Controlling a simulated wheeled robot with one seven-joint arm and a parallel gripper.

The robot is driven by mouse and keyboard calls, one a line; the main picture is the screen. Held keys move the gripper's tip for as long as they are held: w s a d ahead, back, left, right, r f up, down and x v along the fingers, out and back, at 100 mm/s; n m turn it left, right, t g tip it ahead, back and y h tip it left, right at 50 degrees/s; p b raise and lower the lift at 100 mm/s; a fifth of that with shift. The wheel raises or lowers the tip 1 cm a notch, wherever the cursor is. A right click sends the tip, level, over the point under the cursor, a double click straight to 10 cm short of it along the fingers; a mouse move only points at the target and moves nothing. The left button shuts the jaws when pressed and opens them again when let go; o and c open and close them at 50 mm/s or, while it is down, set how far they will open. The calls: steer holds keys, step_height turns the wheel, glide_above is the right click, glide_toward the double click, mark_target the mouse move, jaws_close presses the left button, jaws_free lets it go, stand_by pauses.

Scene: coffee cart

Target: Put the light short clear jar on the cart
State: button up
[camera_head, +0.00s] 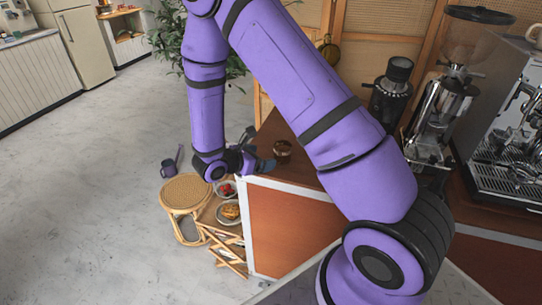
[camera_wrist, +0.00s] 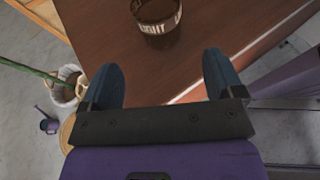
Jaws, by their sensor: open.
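The short clear jar (camera_head: 282,148) stands upright on the wooden top of the cart (camera_head: 276,125), near its left end. In the wrist view the jar (camera_wrist: 158,17) shows at the top, dark inside, with a pale label reading "LIGHT"; its upper part is cut off by the frame edge. My gripper (camera_head: 262,163) is at the cart's left edge, just left of the jar. In the wrist view my gripper (camera_wrist: 163,85) is open, with two blue fingers apart and bare cart top between them. The jar is beyond the fingertips, apart from them.
A black grinder (camera_head: 391,92), a second grinder (camera_head: 440,105) and an espresso machine (camera_head: 510,140) stand at the cart's right. A rattan stool (camera_head: 186,190) and plates with food (camera_head: 229,211) are below its left end.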

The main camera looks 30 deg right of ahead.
steer(key=s+r+m+g+y, duration=0.25)
steer(key=s+r+m, duration=0.25)
steer(key=r, duration=0.5)
steer(key=s+r+m+g+y, duration=0.1)
steer(key=s+r+m+y, duration=0.4)
steer(key=r, duration=0.6)
steer(key=s+a+r+m+t+y, duration=0.2)
steer(key=s+r+m+t+y, duration=0.1)
steer(key=s+r, duration=0.4)
steer(key=s+a+r+m+t+y, duration=0.1)
steer(key=s+r+m+t+y, duration=0.2)
steer(key=s+r+m, duration=0.3)
steer(key=shift+s+a+r+m+t, duration=0.35)
steer(key=shift+s+r+t, duration=0.2)
steer(key=shift+s, duration=0.4)
steer(key=shift+f, duration=0.1)
